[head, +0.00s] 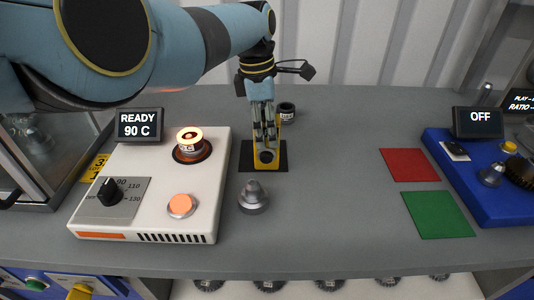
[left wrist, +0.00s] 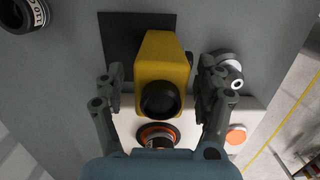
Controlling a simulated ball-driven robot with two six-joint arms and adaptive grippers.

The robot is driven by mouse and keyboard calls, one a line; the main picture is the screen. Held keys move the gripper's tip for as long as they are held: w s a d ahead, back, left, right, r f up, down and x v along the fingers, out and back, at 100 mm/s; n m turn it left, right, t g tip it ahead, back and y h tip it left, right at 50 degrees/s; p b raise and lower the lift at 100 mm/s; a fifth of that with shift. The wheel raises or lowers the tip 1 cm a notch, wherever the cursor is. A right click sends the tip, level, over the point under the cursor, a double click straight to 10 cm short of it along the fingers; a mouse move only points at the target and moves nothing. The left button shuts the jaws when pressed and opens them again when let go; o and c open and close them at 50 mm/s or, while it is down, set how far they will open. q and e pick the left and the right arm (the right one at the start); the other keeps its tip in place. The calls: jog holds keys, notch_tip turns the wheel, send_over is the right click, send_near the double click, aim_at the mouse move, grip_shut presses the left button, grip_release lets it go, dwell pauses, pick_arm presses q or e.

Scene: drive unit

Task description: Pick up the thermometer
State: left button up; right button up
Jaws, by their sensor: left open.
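The thermometer (head: 257,158) is a yellow handheld device with a black round end, on a dark square pad (head: 278,166) beside the white heater. In the left wrist view the thermometer (left wrist: 163,57) lies between the two fingers, its black round end towards the camera. My left gripper (head: 264,135) comes down over it from above and hides part of it in the head view. In the left wrist view the gripper (left wrist: 163,85) is open, with a finger on each side and gaps to the yellow body. My right gripper is not in view.
The white heater (head: 144,163) carries a glowing ringed part (head: 190,142) left of the pad. A metal cone piece (head: 253,198) stands in front, and a dark ring part (head: 286,112) behind. Red (head: 409,165) and green (head: 438,214) squares lie right, beside a blue unit (head: 485,190).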

pick_arm(q)
jog(key=c, duration=1.3)
jog(key=shift+c, duration=0.2)
